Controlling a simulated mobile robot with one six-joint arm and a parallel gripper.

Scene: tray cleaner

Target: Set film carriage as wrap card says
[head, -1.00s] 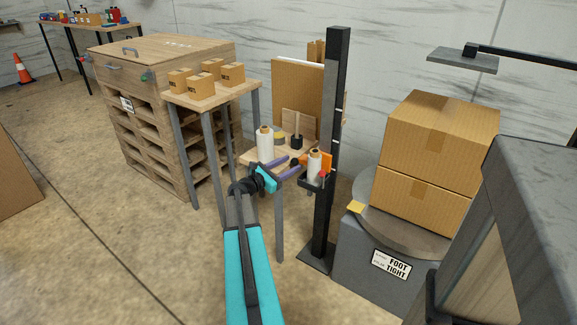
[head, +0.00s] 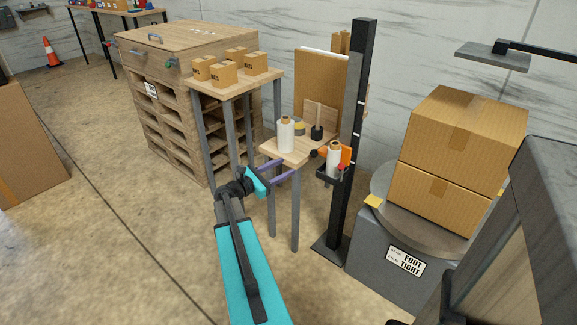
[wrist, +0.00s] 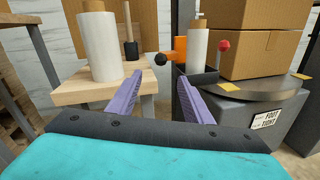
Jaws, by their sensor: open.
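The film carriage (head: 331,176) is a dark bracket on the black mast (head: 352,130), low on it. It holds an upright white film roll (head: 334,158), with an orange block (head: 346,155) behind and a red knob; in the wrist view the red knob (wrist: 224,45) is at its right and a black knob at its left. The wrap card (head: 407,262) on the turntable base reads "FOOT" and "TIGHT"; its smaller print is unreadable. My gripper (head: 288,170) is open and empty, left of the carriage and apart from it. Its purple fingers (wrist: 160,80) point toward the carriage side.
A small wooden table (head: 282,152) with another film roll (head: 286,134) stands just beyond my gripper. Two stacked cartons (head: 455,145) sit on the grey turntable (head: 385,200) at right. A taller stand with small boxes (head: 235,88) is at left. Open floor lies in the left foreground.

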